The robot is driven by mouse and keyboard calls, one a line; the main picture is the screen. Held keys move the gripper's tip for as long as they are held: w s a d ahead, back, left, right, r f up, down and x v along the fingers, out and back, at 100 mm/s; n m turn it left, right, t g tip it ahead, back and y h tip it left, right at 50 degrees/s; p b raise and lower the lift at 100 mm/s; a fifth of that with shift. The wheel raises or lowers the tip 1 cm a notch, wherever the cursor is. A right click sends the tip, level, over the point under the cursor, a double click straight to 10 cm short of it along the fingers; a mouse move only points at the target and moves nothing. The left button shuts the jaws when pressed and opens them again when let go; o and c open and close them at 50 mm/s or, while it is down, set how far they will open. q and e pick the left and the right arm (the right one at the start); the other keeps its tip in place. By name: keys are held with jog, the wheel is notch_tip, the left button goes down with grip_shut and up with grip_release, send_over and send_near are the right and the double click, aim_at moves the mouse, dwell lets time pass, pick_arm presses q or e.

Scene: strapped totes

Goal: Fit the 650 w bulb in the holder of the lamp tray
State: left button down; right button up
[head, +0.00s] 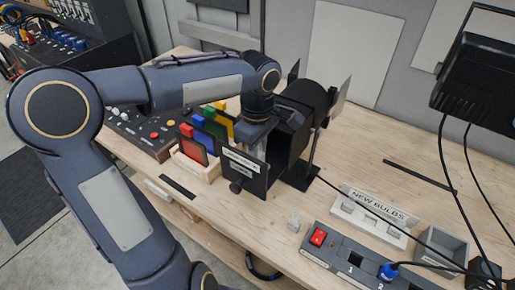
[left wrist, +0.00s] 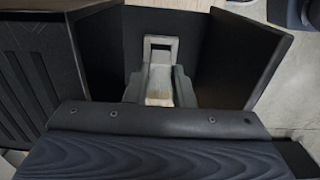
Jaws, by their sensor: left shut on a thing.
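The black lamp (head: 293,135) stands on the bench with its barn doors spread. The lamp tray's black front plate (head: 258,178), with a white label and a round knob, stands out from the housing. My left gripper (head: 259,148) reaches down between plate and housing. In the left wrist view its pale grey fingers (left wrist: 160,88) are shut among black walls, on a small thing that I take for a bulb. That thing is mostly hidden, so its wattage and seating cannot be told. The holder is not clearly visible. My right gripper is not in view.
A white NEW BULBS rack (head: 393,234), a grey bin (head: 441,246) and a panel with a red switch (head: 335,252) lie at right. A small pale block (head: 294,223) lies near the panel. Coloured filters (head: 208,137) stand left of the tray. Black cables hang at right.

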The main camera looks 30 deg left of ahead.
pick_arm(q)
jog(key=shift+f+b, duration=0.45)
jog(key=shift+f, duration=0.05)
dwell(0.4)
jog(key=c, duration=1.2)
grip_release()
jog(key=shift+o, duration=0.2)
notch_tip(320, 180, up, 8)
jog(key=shift+f, duration=0.1)
